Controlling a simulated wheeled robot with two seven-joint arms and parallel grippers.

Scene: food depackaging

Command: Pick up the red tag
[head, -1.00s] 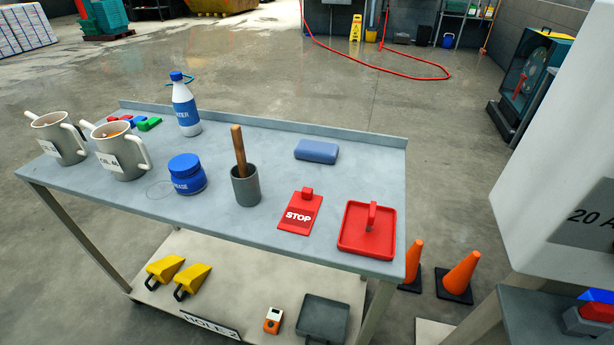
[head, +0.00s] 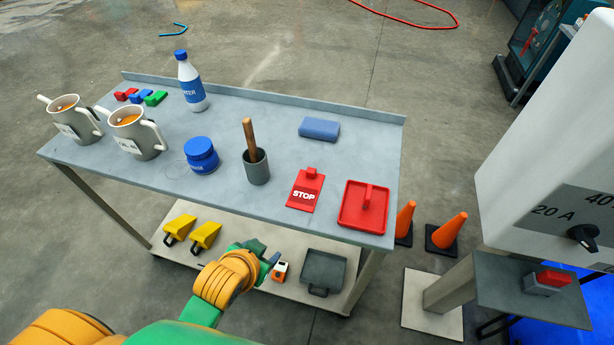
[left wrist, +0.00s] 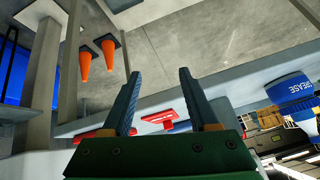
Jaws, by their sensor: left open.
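The red tag (head: 306,184), marked STOP in white with a small raised grip at its far edge, lies flat on the grey table (head: 225,200), right of the middle. My left gripper (head: 270,263) is in front of the table's near edge, lower left of the tag and apart from it. In the left wrist view my left gripper (left wrist: 157,76) is open with nothing between its fingers. Red shapes show beyond the fingers there, partly hidden; I cannot tell surely which is the tag. My right gripper is not in view.
A red tray with an upright handle (head: 348,214) sits right of the tag. A grey cup with a wooden handle (head: 257,172) stands left, a blue block (head: 319,128) behind. The lower shelf (head: 235,240) holds yellow wedges (head: 206,235) and a dark pan (head: 322,270).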

